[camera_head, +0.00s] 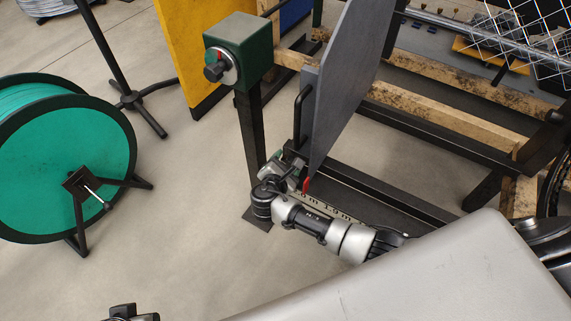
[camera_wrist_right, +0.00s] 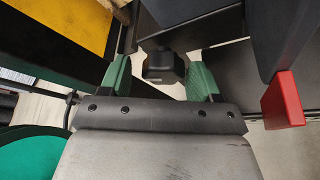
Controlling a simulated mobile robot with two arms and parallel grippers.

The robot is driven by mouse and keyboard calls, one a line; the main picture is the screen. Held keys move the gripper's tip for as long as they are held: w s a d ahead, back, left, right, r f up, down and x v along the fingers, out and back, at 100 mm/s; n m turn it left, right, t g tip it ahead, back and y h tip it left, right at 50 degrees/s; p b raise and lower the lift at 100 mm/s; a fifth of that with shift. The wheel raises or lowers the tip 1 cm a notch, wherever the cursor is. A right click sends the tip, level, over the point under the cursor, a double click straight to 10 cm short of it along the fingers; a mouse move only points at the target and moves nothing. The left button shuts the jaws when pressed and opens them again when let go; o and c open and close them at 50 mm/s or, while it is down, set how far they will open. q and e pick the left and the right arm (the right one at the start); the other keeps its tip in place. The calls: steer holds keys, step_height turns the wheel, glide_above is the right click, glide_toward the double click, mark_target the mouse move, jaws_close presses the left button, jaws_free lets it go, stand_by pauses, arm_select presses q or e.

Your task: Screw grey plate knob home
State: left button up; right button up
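The large grey plate (camera_head: 345,80) stands tilted at the middle of the head view, with a black bar handle (camera_head: 300,112) on its left side. My right gripper (camera_head: 288,160) is low beside the plate's lower left edge. In the right wrist view my right gripper (camera_wrist_right: 160,80) has its two green fingers spread. A black knob (camera_wrist_right: 164,66) shows between the fingertips, with a visible gap on each side. The knob's thread is hidden, and I cannot make the knob out in the head view. A dark part at the bottom left may be my left gripper (camera_head: 130,313).
A red pointer (camera_head: 306,184) sits at the plate's lower corner, above a lettered scale (camera_head: 325,205); it is close right of the fingers in the wrist view (camera_wrist_right: 283,100). A green control box (camera_head: 240,50) on a post and a green reel (camera_head: 60,160) stand left.

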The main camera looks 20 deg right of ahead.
steer(key=shift+s+f, duration=0.15)
steer(key=shift+f, duration=0.1)
